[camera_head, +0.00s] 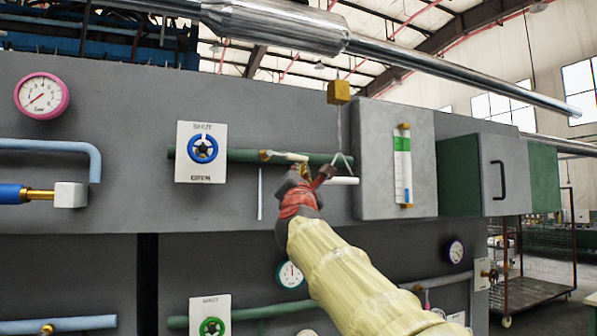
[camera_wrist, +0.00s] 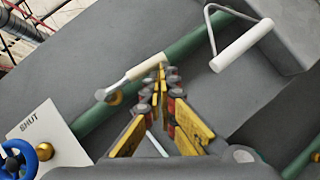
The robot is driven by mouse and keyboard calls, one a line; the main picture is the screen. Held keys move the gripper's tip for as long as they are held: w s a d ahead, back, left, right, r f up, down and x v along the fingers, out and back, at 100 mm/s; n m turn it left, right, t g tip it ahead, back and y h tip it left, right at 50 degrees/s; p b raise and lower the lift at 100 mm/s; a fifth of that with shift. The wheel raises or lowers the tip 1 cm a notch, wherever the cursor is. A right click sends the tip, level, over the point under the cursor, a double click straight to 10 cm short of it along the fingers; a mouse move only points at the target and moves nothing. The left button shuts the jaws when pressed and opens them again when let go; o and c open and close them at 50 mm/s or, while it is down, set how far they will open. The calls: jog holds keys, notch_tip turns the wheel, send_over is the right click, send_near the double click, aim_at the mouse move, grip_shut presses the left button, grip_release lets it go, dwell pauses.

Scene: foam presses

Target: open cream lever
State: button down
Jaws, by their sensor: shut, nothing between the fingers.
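The cream lever (camera_head: 288,156) lies roughly along the green pipe (camera_head: 240,156), its brass pivot at its left end. In the wrist view the cream lever (camera_wrist: 146,67) runs from the pivot at lower left up to its free end at upper right. My gripper (camera_head: 303,171) is at the lever's free end, in front of the panel. In the wrist view my gripper's (camera_wrist: 160,76) yellow fingertips are together, with nothing between them, and overlap the lever's free end. I cannot tell whether they touch it.
A white bar handle (camera_head: 343,181) hangs on a wire just right of my gripper. A blue handwheel (camera_head: 203,149) on a white plate sits to the left. A grey box with a gauge tube (camera_head: 404,165) juts out to the right. A yellow block (camera_head: 338,92) is above.

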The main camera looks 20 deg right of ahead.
jog(key=shift+f, duration=0.1)
jog(key=s+a+f+b, duration=0.1)
jog(key=s+f+b, duration=0.5)
jog(key=s+f, duration=0.3)
jog(key=shift+a, duration=0.15)
jog(key=shift+f, duration=0.1)
dwell(0.4)
